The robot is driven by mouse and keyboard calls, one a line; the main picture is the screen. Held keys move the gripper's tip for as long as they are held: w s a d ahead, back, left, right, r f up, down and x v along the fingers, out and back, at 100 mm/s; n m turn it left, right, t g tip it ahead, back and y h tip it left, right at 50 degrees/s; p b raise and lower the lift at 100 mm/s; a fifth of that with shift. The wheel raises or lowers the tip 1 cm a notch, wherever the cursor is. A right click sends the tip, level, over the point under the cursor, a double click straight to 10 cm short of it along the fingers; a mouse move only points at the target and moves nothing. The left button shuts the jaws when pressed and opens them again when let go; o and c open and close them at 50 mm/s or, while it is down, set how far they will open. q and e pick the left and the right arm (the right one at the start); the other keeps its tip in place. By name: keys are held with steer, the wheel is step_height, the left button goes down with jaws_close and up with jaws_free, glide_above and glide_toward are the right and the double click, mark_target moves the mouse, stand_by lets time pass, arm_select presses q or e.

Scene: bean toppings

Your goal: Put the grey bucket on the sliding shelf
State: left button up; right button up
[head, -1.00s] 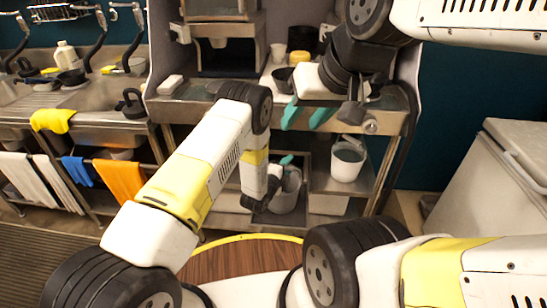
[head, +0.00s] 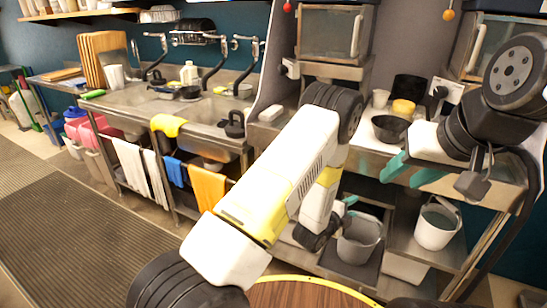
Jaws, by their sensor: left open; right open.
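The grey bucket (head: 358,243) stands low under the counter, on a dark surface (head: 350,273) that looks like the sliding shelf. My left gripper (head: 349,203) is at the bucket's upper rim, with its teal fingers partly hidden behind my own wrist. It is open, and I cannot tell whether it touches the bucket. My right gripper (head: 411,170) is open and empty, in front of the counter's edge and above the lower shelves. My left arm hides part of the area left of the bucket.
A white bucket (head: 436,227) stands on the shelf to the right. The counter (head: 372,160) above carries a black bowl (head: 391,129) and a yellow item (head: 403,106). A sink unit with hanging towels is at left. A round wooden top (head: 300,294) is close in front.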

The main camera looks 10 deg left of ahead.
arm_select(q)
steer(key=w+a+r+n+y, duration=0.35)
steer(key=a+r+n, duration=0.25)
steer(key=r, duration=0.6)
steer(key=s+a+r+n+g+y, duration=0.1)
steer(key=s+a+r+n, duration=0.15)
steer(key=a+r, duration=0.3)
steer(key=s+a+r+n+g, duration=0.1)
steer(key=s+a+r+n, duration=0.1)
steer(key=a+r+n, duration=0.35)
steer(key=s+a+r+n+g, duration=0.1)
steer(key=s+a+r+n, duration=0.1)
steer(key=s, duration=0.7)
steer(key=s+a+r+n+g+y, duration=0.1)
steer(key=s+a+r+n, duration=0.2)
steer(key=s, duration=0.6)
steer(key=s+a+r+n+g, duration=0.2)
steer(key=s+a+r, duration=0.2)
steer(key=s, duration=0.5)
step_height(320, 180, up, 2)
steer(key=shift+a+r+n+y, duration=0.1)
steer(key=shift+a+n+y, duration=0.05)
steer(key=shift+n+y, duration=0.2)
